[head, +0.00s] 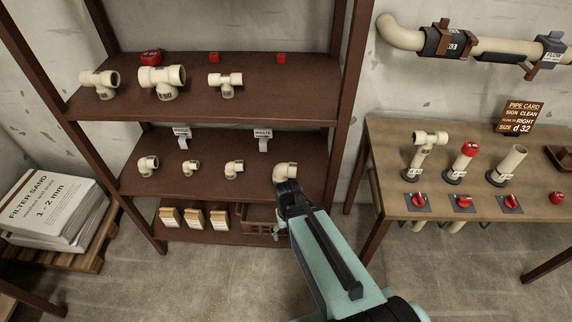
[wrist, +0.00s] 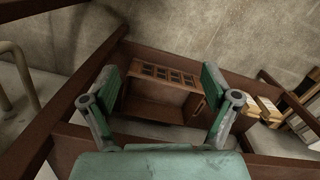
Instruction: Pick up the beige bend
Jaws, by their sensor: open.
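Several beige bends sit in a row on the middle shelf in the head view: a larger one (head: 148,165) at the left, a small one (head: 190,168), another (head: 234,169), and one at the right end (head: 286,171). My gripper (head: 286,188) is at the shelf's front edge and overlaps the lower part of the right-end bend in the picture; I cannot tell whether they touch. In the wrist view my gripper (wrist: 161,75) has its fingers wide apart with no bend between them. No bend shows in the wrist view.
The brown shelf rack (head: 215,188) has beige tees (head: 162,80) on top and small boxes (head: 193,217) below. A brown crate (wrist: 160,90) lies beyond my fingers. A workbench (head: 385,140) with pipe stubs and red valves stands right. Filter sand bags (head: 50,205) lie left.

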